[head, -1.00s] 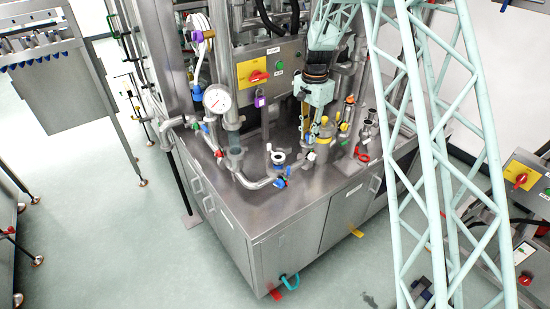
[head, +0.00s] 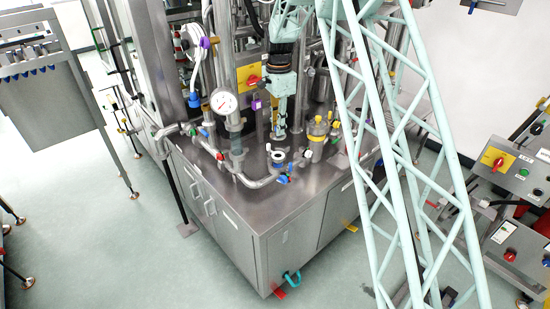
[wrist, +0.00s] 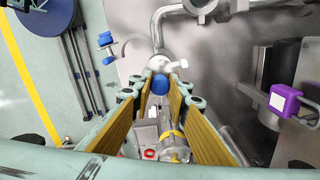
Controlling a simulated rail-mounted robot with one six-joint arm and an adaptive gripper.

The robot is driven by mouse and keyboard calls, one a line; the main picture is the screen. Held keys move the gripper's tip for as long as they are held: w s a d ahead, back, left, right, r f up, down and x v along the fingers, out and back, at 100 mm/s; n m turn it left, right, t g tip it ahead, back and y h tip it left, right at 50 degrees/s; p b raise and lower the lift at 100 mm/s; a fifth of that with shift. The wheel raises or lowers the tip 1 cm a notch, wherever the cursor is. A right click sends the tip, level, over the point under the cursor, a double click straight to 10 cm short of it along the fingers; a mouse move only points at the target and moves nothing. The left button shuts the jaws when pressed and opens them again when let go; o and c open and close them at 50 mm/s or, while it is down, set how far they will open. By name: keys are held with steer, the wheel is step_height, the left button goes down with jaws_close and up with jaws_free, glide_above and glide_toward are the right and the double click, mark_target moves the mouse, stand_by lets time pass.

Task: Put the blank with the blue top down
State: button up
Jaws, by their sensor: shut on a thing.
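My gripper (head: 279,133) points down over the steel cabinet top (head: 240,200), just left of a grey canister with yellow parts (head: 317,135). In the wrist view, the gripper's two yellow-padded fingers (wrist: 161,92) close at their tips on a small piece with a round blue top (wrist: 160,84), the blank. The blank's lower part is hidden, and in the head view it is too small to make out. A white fitting (wrist: 170,66) shows just beyond the blue top in the wrist view; I cannot tell the gap between them.
A white-ringed pipe fitting (head: 278,156) with blue handles stands in front of my gripper. A pressure gauge (head: 223,102) and pipes stand to the left. A purple padlock (wrist: 284,101) is at the right in the wrist view. The cabinet's front top is clear.

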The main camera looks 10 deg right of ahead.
stand_by(0.3)
glide_toward(279, 161)
steer(key=shift+w+d+f, duration=0.1)
steer(key=shift+w+f, duration=0.25)
steer(key=shift+w, duration=0.55)
steer(key=shift+w+d+f, duration=0.1)
steer(key=shift+w+f, duration=0.2)
steer(key=shift+w, duration=0.6)
steer(key=shift+f, duration=0.1)
steer(key=shift+f, duration=1.75)
steer(key=shift+f, duration=0.15)
steer(key=o, duration=0.9)
steer(key=shift+r, duration=0.2)
